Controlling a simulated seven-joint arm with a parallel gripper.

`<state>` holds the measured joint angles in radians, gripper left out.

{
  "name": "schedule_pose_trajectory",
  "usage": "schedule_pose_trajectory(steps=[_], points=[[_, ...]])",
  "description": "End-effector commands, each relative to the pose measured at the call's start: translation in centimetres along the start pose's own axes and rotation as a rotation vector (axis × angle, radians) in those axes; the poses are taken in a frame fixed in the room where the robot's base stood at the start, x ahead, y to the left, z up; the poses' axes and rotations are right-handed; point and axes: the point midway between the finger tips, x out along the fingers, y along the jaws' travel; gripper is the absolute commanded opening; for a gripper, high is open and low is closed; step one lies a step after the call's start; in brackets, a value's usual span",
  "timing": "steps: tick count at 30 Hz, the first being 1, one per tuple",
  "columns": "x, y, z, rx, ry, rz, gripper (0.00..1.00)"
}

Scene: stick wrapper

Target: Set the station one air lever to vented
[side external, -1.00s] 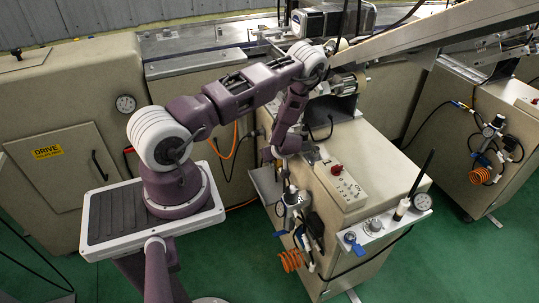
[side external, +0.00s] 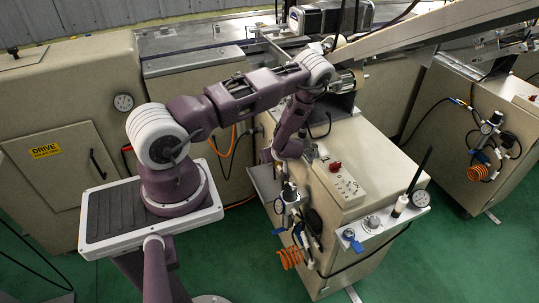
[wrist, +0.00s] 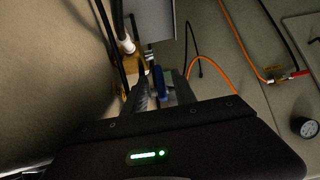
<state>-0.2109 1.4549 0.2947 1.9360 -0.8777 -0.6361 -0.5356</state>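In the wrist view, a small blue part (wrist: 158,80), which looks like the air lever's handle, shows between the two grey fingers of my gripper (wrist: 160,91). The fingers look apart, and I cannot tell whether either touches the blue part. In the side external view, my gripper (side external: 286,165) points down at the left side of the station one cabinet (side external: 350,245). Just below it is the air unit (side external: 289,196) on that side. The lever cannot be made out in that view, so its setting is unclear.
An orange coiled hose (side external: 290,258) hangs below the air unit. In the wrist view, a beige panel fills the left side, and orange and black hoses (wrist: 235,48) run at right.

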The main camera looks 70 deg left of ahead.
Motion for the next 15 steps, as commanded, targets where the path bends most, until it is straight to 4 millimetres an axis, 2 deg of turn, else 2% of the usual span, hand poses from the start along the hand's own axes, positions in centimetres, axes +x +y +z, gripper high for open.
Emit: schedule_pose_trajectory(steps=[5,15], points=[[-0.2,0.0,0.0,0.000,0.000,0.000,0.33],[-6.3,0.1,0.0,0.001,0.000,0.002,0.33]])
